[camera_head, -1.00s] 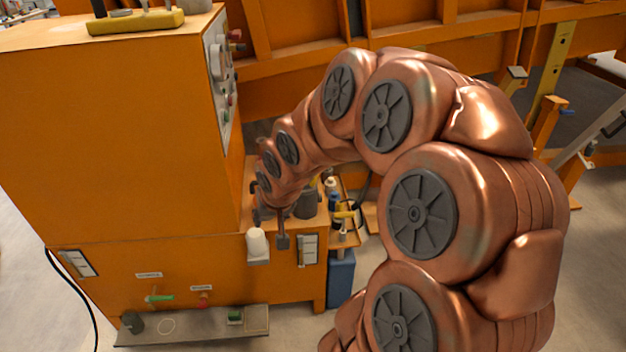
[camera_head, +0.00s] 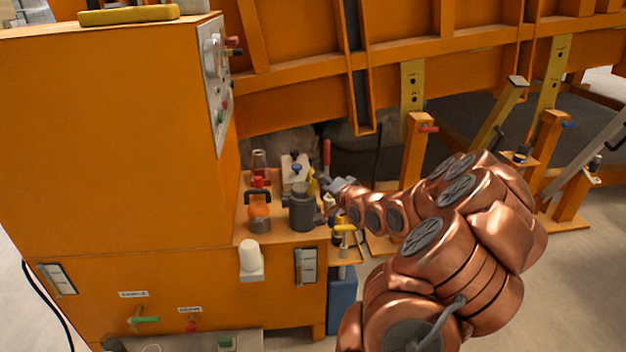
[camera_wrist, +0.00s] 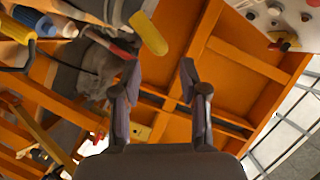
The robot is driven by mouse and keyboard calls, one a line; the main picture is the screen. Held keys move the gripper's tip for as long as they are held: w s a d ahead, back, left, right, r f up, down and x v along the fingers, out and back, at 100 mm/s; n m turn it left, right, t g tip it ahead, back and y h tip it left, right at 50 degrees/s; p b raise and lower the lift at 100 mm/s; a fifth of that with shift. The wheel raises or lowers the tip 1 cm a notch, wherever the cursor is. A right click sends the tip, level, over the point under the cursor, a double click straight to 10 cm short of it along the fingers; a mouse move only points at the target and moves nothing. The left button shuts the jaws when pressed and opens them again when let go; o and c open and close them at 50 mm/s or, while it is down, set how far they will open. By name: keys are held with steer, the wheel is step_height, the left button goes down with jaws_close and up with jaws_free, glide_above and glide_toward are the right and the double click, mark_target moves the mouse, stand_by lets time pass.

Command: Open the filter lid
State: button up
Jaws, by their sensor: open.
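A dark grey cylindrical canister (camera_head: 302,208) with a lid-like cap (camera_head: 301,188) stands upright on the orange bench in the head view. It looks like the filter, and its lid appears to be on. I cannot clearly make out the filter lid in the wrist view.
A white cup-shaped part (camera_head: 250,258) sits on the bench's front. A tall orange cabinet (camera_head: 110,150) rises at left. Orange framework (camera_head: 330,70) is behind.

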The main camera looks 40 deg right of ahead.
mark_target(313, 173)
steer(key=shift+x, duration=3.6)
steer(key=shift+f, duration=0.1)
steer(key=shift+c, duration=0.3)
jaws_close()
steer(key=shift+a, duration=0.1)
